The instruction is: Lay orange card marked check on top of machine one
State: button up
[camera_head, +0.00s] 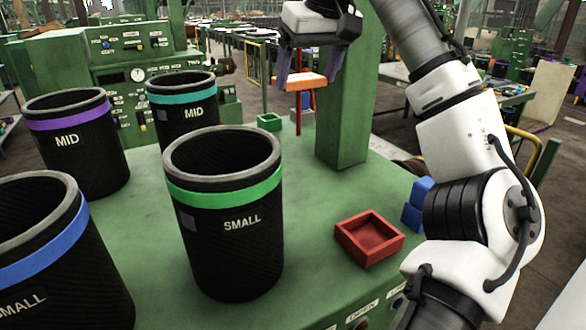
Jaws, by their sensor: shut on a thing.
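My gripper (309,70) is at the top middle, above and beyond the green worktop, its two fingers pointing down. It is shut on a flat orange piece with a pale patch, apparently the orange card (312,82); any word on it is too small to read. Red upright bars show behind and below the card. A green machine (70,55) with a gauge and knobs stands at the back left; its small label seems to read TWO. No label for machine one is readable, so I cannot tell which machine that is.
Several black sleeves stand on the green worktop (150,235); the green-banded SMALL sleeve (225,255) is nearest the middle. A red tray (370,240) and blue blocks (415,208) lie at right. A green post (347,110) rises behind. The worktop between sleeve and tray is clear.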

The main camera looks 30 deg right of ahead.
jog(key=p, duration=0.1)
send_over(303, 182)
jog(key=s, duration=0.2)
jog(key=f, duration=1.4)
jog(key=shift+w+f, duration=0.2)
jog(key=shift+f, duration=0.2)
jog(key=shift+a+f+p, duration=0.1)
jog(key=shift+f+p, duration=0.4)
jog(key=shift+f, duration=1.75)
jog(key=o, duration=1)
jog(key=shift+f, duration=0.1)
jog(key=b+v, duration=0.3)
jog(key=v, duration=0.9)
